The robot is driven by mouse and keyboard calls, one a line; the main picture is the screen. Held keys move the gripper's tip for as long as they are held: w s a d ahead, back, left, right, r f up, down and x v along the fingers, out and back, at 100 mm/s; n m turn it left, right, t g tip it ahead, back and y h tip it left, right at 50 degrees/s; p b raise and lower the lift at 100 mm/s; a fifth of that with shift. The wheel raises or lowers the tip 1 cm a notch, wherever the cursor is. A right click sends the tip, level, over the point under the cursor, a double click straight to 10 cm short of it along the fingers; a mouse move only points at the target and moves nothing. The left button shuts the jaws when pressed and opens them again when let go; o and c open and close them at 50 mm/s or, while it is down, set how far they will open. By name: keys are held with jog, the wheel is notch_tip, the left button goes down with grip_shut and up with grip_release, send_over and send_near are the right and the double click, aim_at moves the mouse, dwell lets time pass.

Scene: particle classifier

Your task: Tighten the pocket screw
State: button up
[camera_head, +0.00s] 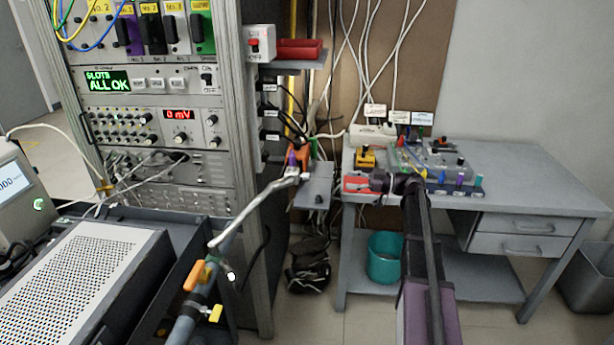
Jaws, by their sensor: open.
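My arm reaches up from the lower right to the workbench. My gripper (382,182) is at its far end, small and dark, by the bench's front-left corner. Its jaws are open, but the fingers are hard to make out. A red block or tray (356,184) lies just left of the gripper; I cannot tell whether they touch. A grey fixture (428,170) with coloured parts along its front sits on the bench to the right. I cannot pick out the pocket screw; it is too small or hidden by the gripper.
The grey workbench (540,185) has free room at right. A yellow item (366,156) stands behind the gripper. Left are an instrument rack (160,130) and a small shelf (316,188) with orange and purple items. A teal bin (384,258) stands under the bench.

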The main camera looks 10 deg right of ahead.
aim_at(307, 177)
jog(key=shift+a, duration=0.15)
jog(key=x, duration=1.3)
jog(key=shift+w+a, duration=0.15)
jog(key=shift+a, duration=0.1)
grip_shut()
